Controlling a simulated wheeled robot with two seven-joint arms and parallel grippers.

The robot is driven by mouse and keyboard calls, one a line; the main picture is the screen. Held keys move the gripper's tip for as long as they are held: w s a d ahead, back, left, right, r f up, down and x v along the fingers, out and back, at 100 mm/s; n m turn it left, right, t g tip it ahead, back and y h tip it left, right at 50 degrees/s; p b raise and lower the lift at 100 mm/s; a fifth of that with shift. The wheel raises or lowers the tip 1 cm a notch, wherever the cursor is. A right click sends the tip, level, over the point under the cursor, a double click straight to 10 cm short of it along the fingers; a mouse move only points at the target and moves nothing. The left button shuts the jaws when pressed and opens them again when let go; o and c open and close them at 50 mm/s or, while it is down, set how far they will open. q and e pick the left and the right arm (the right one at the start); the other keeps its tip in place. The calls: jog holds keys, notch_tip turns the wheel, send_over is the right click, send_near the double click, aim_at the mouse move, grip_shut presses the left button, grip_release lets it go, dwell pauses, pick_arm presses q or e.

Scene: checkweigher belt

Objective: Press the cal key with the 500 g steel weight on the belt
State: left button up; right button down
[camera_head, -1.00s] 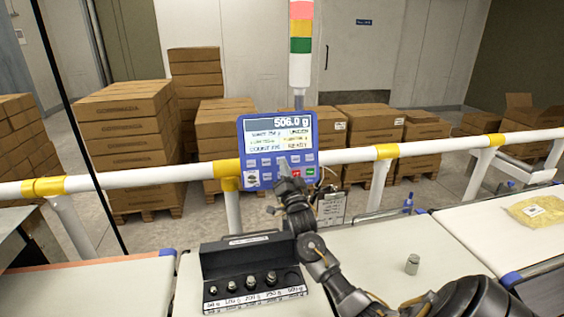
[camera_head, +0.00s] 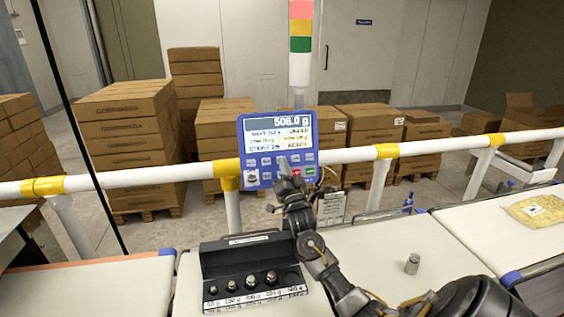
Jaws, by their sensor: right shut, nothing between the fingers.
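The blue weighing terminal (camera_head: 244,150) is mounted at the white rail, with "506.0 g" on its display (camera_head: 278,124). Its rows of keys (camera_head: 266,161) sit below the screen; I cannot read which one is cal. My right gripper (camera_head: 284,164) is shut and empty, its tip in front of the lower key rows, hiding some keys. I cannot tell whether it touches one. The steel weight (camera_head: 412,264) stands upright on the white belt (camera_head: 375,250), right of my right arm. My left gripper is not in view.
A black weight rack (camera_head: 232,262) with several weights stands left of my right forearm. The white rail (camera_head: 345,155) crosses behind the belt. A yellow bag (camera_head: 540,209) lies on the right-hand belt. Stacked cartons (camera_head: 125,140) stand behind the rail.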

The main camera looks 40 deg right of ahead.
jog(key=shift+w+d+f, duration=0.1)
jog(key=shift+w, duration=0.15)
jog(key=shift+w+d+f+b, duration=0.1)
jog(key=shift+w+d+b, duration=0.1)
jog(key=shift+w+b, duration=0.15)
dwell(0.7)
jog(key=shift+s+a, duration=0.1)
jog(key=shift+s, duration=0.05)
dwell(0.3)
jog(key=shift+s+a+r+p, duration=0.2)
jog(key=shift+s+a+p, duration=0.15)
jog(key=shift+s+p, duration=0.25)
jog(key=shift+s+a+r+p, duration=0.25)
jog(key=shift+s+a+p, duration=0.15)
jog(key=shift+s+p, duration=0.25)
jog(key=shift+s+a+r+p, duration=0.2)
jog(key=shift+s+a+p, duration=0.15)
jog(key=shift+s+p, duration=0.35)
jog(key=shift+s+a+r+p, duration=0.25)
jog(key=shift+s+a+p, duration=0.2)
jog(key=shift+s, duration=0.3)
